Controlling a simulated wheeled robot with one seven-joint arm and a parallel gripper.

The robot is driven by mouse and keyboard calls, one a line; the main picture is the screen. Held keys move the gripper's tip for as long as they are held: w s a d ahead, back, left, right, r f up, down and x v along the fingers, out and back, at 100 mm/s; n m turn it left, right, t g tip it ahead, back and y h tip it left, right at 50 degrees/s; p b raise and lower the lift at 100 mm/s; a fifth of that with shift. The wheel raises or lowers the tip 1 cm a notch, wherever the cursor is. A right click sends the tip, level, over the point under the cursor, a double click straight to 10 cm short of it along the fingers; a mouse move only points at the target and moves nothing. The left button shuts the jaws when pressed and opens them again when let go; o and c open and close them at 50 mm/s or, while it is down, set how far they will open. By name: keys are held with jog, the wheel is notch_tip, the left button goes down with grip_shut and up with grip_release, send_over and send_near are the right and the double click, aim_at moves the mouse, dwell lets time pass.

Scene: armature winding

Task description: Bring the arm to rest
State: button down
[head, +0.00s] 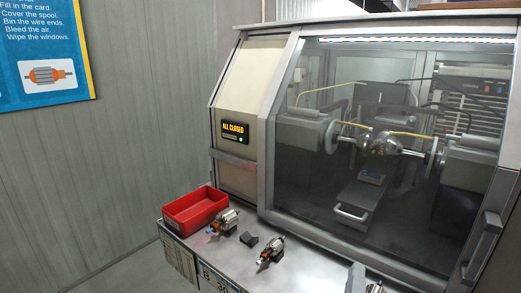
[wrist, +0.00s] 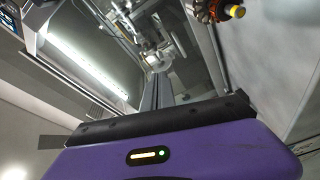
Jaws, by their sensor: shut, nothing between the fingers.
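My gripper (wrist: 157,88) shows in the wrist view, its purple housing across the bottom and its narrow fingers shut with nothing held. It does not show in the head view. In the head view the winding machine (head: 232,75) stands with its large window (head: 400,75) down, and its small display (head: 235,131) reads "ALL CLOSED". Behind the glass, spindles and a silvery central part are visible. Part of an armature with orange and a yellow tip (wrist: 232,12) shows at the top of the wrist view, apart from the fingers.
On the grey ledge before the machine stand a red bin (head: 194,208), two armatures (head: 224,221) (head: 270,251) and a small dark block (head: 248,239). Another part (head: 374,287) is cut off at the bottom edge. A blue notice (head: 45,50) hangs on the left wall.

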jog(key=s+a+f+y, duration=0.1)
jog(key=a+f+y, duration=0.1)
jog(key=s+a+f+t+y, duration=0.1)
jog(key=f+y, duration=0.1)
jog(key=shift+s+f+n, duration=0.1)
jog(key=shift+s+n, duration=0.2)
jog(key=s+d+f+m+g+y, duration=0.1)
jog(key=s+f+m, duration=0.2)
jog(key=s, duration=0.8)
jog(key=s+d+f+m+g+y, duration=0.1)
jog(key=s+d+f+m, duration=0.1)
jog(key=s, duration=0.9)
jog(key=s+d+f+m+g+y, duration=0.1)
jog(key=s+m, duration=0.4)
jog(key=s, duration=0.6)
notch_tip(320, 180, down, 3)
jog(key=shift+d+r, duration=0.15)
jog(key=shift+d, duration=0.35)
